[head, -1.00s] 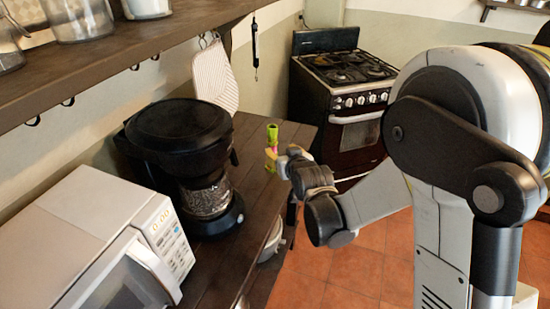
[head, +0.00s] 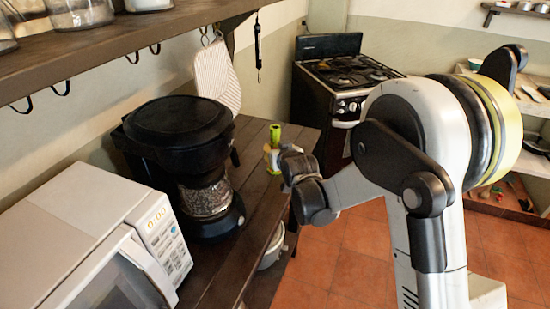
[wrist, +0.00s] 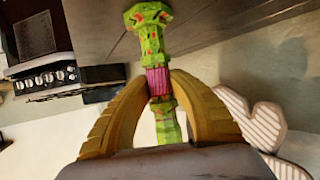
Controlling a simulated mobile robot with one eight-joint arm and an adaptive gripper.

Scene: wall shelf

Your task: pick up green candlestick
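The green candlestick (head: 275,133) stands upright over the far end of the dark wooden counter, with its green top showing above my gripper in the head view. In the wrist view the candlestick (wrist: 150,38) is patterned green with a pink band. My gripper (head: 272,158) reaches it from the right. In the wrist view the two yellowish fingers of my gripper (wrist: 160,82) are closed in on both sides of the pink band and appear to touch it. I cannot tell whether its base touches the counter.
A black coffee maker (head: 185,150) and a white microwave (head: 100,235) stand on the counter (head: 240,190) nearer to me. A shelf (head: 120,45) with hooks and jars runs above. An oven mitt (head: 217,75) hangs on the wall. A stove (head: 335,110) stands beyond.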

